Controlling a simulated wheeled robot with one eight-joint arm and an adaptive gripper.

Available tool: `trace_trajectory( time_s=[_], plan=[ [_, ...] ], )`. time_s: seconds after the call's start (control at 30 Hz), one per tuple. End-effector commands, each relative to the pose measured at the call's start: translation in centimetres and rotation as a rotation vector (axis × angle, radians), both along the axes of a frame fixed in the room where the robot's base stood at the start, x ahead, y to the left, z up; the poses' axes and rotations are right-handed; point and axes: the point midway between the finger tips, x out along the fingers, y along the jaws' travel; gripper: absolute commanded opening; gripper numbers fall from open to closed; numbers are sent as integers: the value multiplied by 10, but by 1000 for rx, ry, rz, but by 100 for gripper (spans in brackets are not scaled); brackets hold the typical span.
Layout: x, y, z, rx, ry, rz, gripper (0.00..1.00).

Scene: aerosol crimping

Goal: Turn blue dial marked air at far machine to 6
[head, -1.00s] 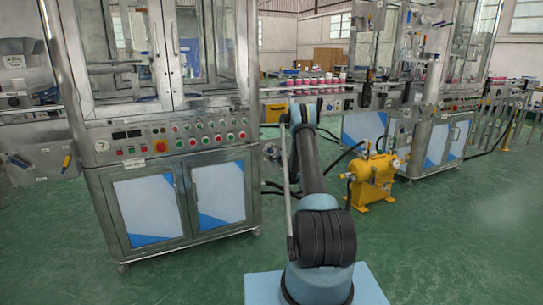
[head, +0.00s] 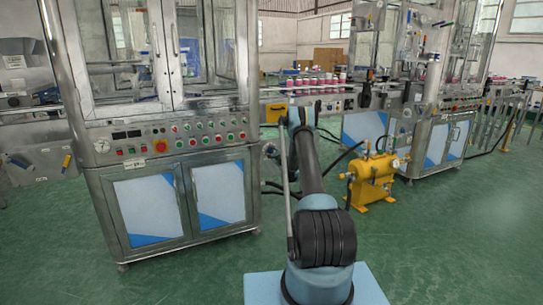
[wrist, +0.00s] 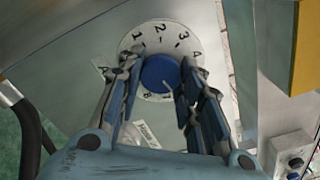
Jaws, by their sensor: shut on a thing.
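The blue dial (wrist: 160,73) sits on a round white number plate (wrist: 137,40) on a grey metal panel in the wrist view. Numbers 1, 2, 3 and 4 show around the top, and further marks near the bottom are partly hidden or too small to read surely. A pale pointer line on the dial points down and slightly right. My gripper (wrist: 157,82) is shut on the dial, one finger on its left and one on its right. In the head view my arm reaches forward, and the gripper and dial cannot be made out there.
A large steel machine (head: 170,135) with buttons stands at left. A yellow compressor-like unit (head: 374,178) stands on the green floor right of my arm. Another steel machine (head: 440,135) is at the back right. In the wrist view, a yellow block (wrist: 306,50) is at upper right.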

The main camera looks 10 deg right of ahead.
Motion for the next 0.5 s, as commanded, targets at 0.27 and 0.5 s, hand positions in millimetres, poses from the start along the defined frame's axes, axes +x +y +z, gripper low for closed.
trace_trajectory(
  time_s=[0.27,0.5],
  plan=[
    [-1,2,-1,-106,-34,3,10],
    [-1,2,-1,-111,-35,4,10]
  ],
)
